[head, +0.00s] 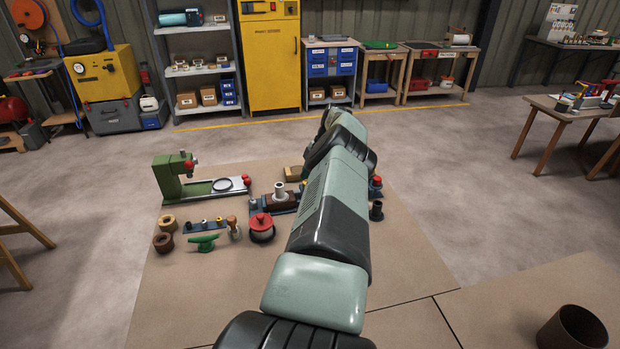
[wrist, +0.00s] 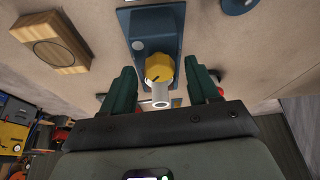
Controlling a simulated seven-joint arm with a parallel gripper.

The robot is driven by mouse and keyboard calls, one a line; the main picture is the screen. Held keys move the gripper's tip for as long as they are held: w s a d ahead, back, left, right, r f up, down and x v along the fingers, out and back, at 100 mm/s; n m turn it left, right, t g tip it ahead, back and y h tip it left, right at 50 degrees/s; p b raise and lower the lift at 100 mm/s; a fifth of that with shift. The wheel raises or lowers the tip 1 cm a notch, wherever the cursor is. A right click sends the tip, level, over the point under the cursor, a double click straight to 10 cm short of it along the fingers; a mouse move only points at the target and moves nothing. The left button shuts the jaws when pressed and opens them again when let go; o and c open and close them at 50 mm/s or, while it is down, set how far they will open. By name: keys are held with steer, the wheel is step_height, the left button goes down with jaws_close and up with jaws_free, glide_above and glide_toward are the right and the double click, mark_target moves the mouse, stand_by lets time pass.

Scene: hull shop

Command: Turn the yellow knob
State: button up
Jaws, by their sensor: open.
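The yellow knob (wrist: 159,66) sits on a dark blue base plate (wrist: 151,25) in the wrist view. It is ribbed and has a dark mark on its face. A pale grey round-ended piece (wrist: 161,101) shows just below it. My gripper (wrist: 159,73) is open, with one dark green finger to the left of the knob and one to the right. Gaps show on both sides, and nothing is held. In the head view my arm hides the knob and my gripper.
A wooden block with an oval inset (wrist: 48,41) lies left of the base plate in the wrist view. In the head view, a green machine (head: 180,182), a red-topped pot (head: 261,226) and other small parts crowd the board left of my arm. The board's front left is clear.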

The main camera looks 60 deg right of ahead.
step_height(320, 180, up, 10)
stand_by(0.6)
